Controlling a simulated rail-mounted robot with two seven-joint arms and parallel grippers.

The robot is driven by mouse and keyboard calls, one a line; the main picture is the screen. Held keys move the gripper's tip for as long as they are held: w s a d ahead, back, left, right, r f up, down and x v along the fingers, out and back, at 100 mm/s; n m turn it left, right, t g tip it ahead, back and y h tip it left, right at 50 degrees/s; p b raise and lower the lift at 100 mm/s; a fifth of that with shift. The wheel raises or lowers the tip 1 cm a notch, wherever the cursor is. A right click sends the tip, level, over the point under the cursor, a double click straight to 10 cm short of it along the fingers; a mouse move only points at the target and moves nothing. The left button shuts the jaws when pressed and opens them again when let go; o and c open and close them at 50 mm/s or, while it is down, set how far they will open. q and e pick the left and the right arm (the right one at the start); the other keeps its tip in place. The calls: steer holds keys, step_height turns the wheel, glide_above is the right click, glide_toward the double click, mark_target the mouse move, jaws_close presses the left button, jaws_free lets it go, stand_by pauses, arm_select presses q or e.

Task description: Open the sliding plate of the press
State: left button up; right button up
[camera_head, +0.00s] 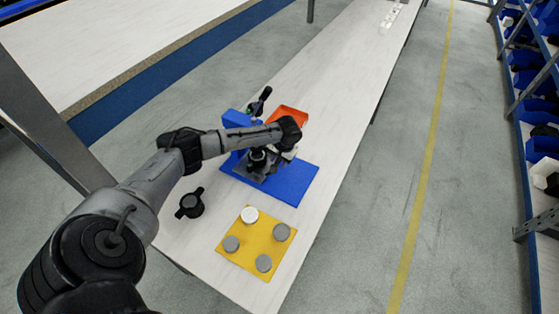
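The press has a blue base plate (297,185), a blue upright block at its back and a lever with a dark handle (260,102). A dark grey metal part (262,168) sits in its middle; I cannot tell for sure which part is the sliding plate. My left arm comes in from the left and crosses over the press. My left gripper (289,153) points down beside the dark grey part, mostly hidden under my wrist. I cannot see whether its fingers touch anything. My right gripper is not in view.
A yellow plate (254,243) with several round pucks, one white and the others grey, lies at the table's near end. A black two-handled part (190,203) stands left of it. An orange tray (289,116) lies behind the press.

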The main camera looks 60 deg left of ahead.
arm_select(q)
steer(key=shift+c, duration=0.2)
jaws_close()
stand_by(0.5)
